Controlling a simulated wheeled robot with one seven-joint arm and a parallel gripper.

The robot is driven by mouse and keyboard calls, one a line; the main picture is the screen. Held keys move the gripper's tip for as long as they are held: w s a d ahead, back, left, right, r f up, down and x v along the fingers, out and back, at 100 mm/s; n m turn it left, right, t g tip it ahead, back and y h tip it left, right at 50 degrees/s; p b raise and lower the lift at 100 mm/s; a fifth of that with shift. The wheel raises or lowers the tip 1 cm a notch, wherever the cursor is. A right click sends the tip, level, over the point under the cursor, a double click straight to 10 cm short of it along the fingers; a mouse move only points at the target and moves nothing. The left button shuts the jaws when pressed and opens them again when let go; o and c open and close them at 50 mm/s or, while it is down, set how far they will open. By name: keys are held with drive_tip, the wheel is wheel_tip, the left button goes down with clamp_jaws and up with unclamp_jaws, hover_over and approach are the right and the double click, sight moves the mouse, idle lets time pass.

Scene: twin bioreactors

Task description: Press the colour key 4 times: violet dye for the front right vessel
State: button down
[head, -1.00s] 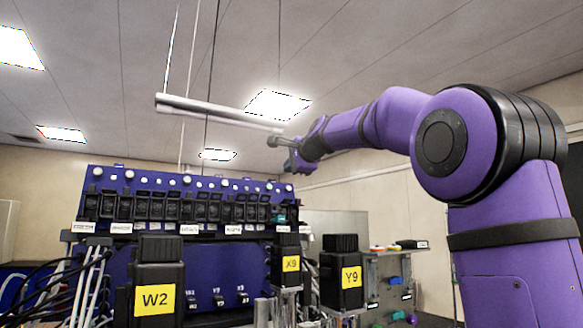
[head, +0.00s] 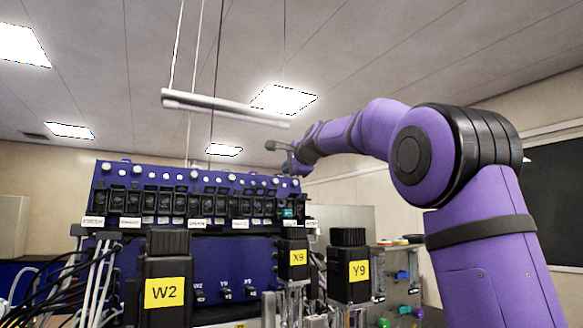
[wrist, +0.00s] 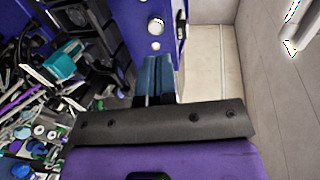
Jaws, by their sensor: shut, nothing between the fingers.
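A blue panel (head: 215,261) carries a row of black rocker-like units (head: 180,203) under a row of white round buttons (head: 136,171). Labels beneath them are too small to read. One unit at the right end is teal (head: 288,212); a teal part also shows in the wrist view (wrist: 62,64). I cannot tell which control is the colour key. My gripper (head: 291,168) is at the panel's upper right corner. In the wrist view its blue fingers (wrist: 153,78) are together and empty, just below two white buttons (wrist: 156,27) on the blue panel edge. Contact cannot be judged.
Black-topped units labelled W2 (head: 167,275), X9 (head: 292,255) and Y9 (head: 348,268) stand in front of the panel. Cables (head: 70,275) hang at the left. A metal bar (head: 225,108) hangs above. A grey board with coloured knobs (head: 400,280) stands at the right.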

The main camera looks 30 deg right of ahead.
sight(276, 180)
drive_tip(key=shift+x, duration=2.45)
drive_tip(key=shift+w+f, duration=0.15)
drive_tip(key=shift+w, duration=0.35)
drive_tip(key=shift+w, duration=0.3)
drive_tip(key=shift+w+f, duration=0.15)
drive_tip(key=shift+w, duration=0.15)
drive_tip(key=shift+w+f, duration=0.1)
drive_tip(key=shift+w, duration=0.15)
drive_tip(key=shift+s, duration=0.15)
drive_tip(key=shift+v, duration=1.25)
drive_tip(key=shift+w+f, duration=0.1)
drive_tip(key=shift+w, duration=0.35)
drive_tip(key=shift+w+f, duration=0.1)
drive_tip(key=shift+w, duration=0.25)
